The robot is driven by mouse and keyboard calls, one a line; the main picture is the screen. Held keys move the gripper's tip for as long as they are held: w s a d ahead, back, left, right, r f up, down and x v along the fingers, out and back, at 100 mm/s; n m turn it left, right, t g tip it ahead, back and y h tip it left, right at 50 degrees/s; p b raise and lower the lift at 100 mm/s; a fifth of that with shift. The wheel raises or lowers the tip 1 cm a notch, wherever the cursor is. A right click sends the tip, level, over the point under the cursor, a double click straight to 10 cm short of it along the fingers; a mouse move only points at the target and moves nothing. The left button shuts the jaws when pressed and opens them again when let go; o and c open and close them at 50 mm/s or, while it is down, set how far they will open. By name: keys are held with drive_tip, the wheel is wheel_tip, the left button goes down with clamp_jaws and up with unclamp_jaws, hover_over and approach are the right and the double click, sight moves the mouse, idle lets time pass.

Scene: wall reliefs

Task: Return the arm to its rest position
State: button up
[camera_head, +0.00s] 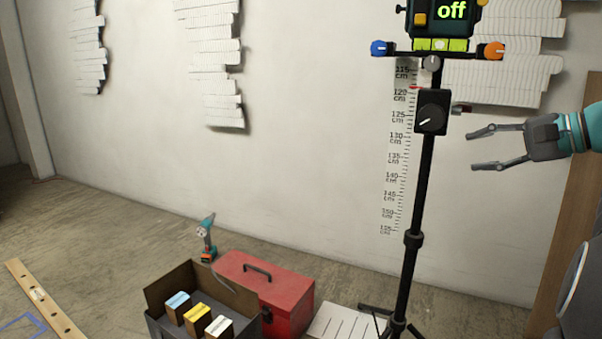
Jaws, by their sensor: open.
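My gripper (483,149) is at the right of the view, its two fingers spread apart and pointing left. It is open and holds nothing. The teal end of my arm (592,127) enters from the right edge. A black stand (422,190) with a dark knob box (432,112) is just left of the fingertips, and a gap shows between them in the picture.
White slatted reliefs (212,60) hang on the wall. A red toolbox (280,290), an open box (158,295) with small boxes, and a drill (206,238) are on the floor. A wooden panel (572,220) is at right.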

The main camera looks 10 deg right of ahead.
drive_tip(key=s+a+f+n+g+h+p, duration=0.1)
drive_tip(key=s+a+f+n+g+h, duration=0.15)
drive_tip(key=a+f, duration=0.45)
drive_tip(key=s+a+f+n+g+h+p, duration=0.15)
drive_tip(key=s+a+f, duration=0.25)
drive_tip(key=a, duration=0.7)
drive_tip(key=s+a+f+n+h+p, duration=0.2)
drive_tip(key=s+a+f+n+h, duration=0.2)
drive_tip(key=s+f+n, duration=0.4)
drive_tip(key=s+a+f, duration=0.1)
drive_tip(key=s+f, duration=0.3)
drive_tip(key=shift+s+a+g, duration=0.15)
drive_tip(key=shift+s+g, duration=0.15)
drive_tip(key=shift+g, duration=0.1)
